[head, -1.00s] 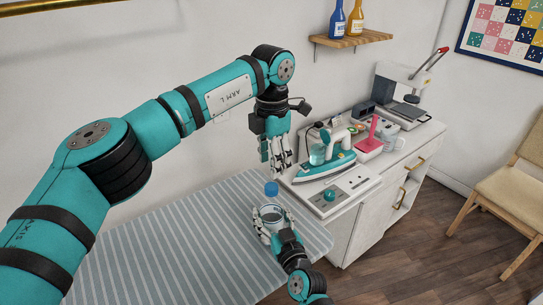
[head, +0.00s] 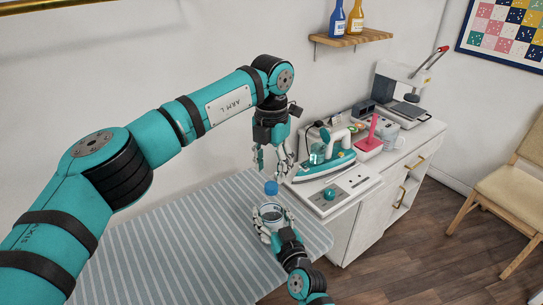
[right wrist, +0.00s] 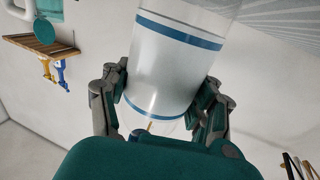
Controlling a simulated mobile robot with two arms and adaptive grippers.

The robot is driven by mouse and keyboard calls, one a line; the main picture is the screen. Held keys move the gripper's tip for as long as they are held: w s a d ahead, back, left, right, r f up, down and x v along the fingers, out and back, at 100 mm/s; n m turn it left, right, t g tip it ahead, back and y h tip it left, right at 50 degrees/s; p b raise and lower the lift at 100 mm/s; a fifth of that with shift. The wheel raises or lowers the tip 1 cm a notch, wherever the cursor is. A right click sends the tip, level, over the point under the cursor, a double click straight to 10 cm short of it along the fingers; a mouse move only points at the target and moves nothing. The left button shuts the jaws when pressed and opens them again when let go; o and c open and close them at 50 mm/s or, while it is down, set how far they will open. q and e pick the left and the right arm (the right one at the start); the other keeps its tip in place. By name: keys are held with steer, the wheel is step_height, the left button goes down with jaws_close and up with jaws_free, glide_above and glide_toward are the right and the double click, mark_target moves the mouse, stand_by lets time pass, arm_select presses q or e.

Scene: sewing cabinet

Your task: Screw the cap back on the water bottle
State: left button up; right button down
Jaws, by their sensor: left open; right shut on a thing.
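The water bottle (head: 271,211) stands near the right end of the striped table and shows a pale body. In the right wrist view its body (right wrist: 178,65) has a white label with blue bands. The blue cap (head: 271,188) is at the top of the bottle; I cannot tell how tightly it sits. My right gripper (head: 271,222) is shut around the bottle's body, with fingers on both sides in the right wrist view (right wrist: 160,90). My left gripper (head: 272,171) is open, pointing down just above the cap, with its fingers spread and nothing between them.
The striped table (head: 170,245) is clear to the left. A white cabinet (head: 365,220) on the right holds a teal iron (head: 325,168), a pink item (head: 369,143) and a white machine (head: 405,90). A shelf (head: 350,40) with bottles hangs behind. A chair (head: 520,195) stands far right.

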mark_target(271, 185)
arm_select(q)
steer(key=shift+f, duration=2.55)
jaws_close()
steer(key=shift+o, duration=0.7)
jaws_free()
step_height(271, 185, up, 12)
